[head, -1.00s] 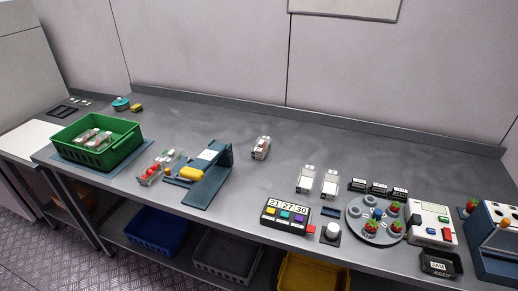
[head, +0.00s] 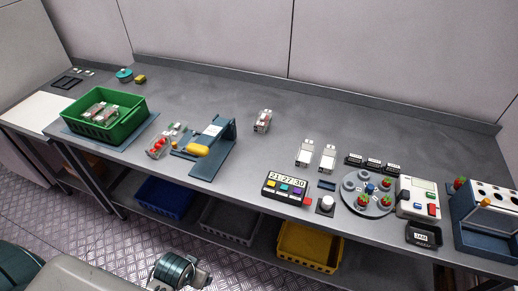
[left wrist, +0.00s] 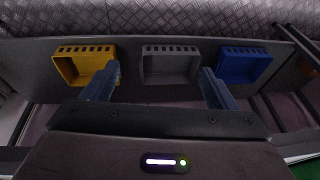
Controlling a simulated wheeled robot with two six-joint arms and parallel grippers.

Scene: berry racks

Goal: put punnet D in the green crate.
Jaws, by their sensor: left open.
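The green crate (head: 104,132) stands at the left of the bench with clear punnets (head: 101,111) inside it. Another clear punnet (head: 262,121) stands alone near the bench middle. Two pale-lidded punnets (head: 305,152) stand side by side to its right. A punnet with red berries (head: 157,147) lies between the crate and a blue stand. The letters are too small to read, so I cannot tell which is punnet D. My left gripper (left wrist: 160,70) is open and empty in the left wrist view, apart from these things. My right gripper is out of view.
A blue stand with a yellow handle (head: 213,150) stands right of the crate. A clock panel (head: 286,188), a round tray (head: 369,207) and a machine (head: 417,199) occupy the right. Blue (head: 165,195), grey (head: 229,221) and yellow (head: 309,247) bins sit on the lower shelf. The bench's back middle is clear.

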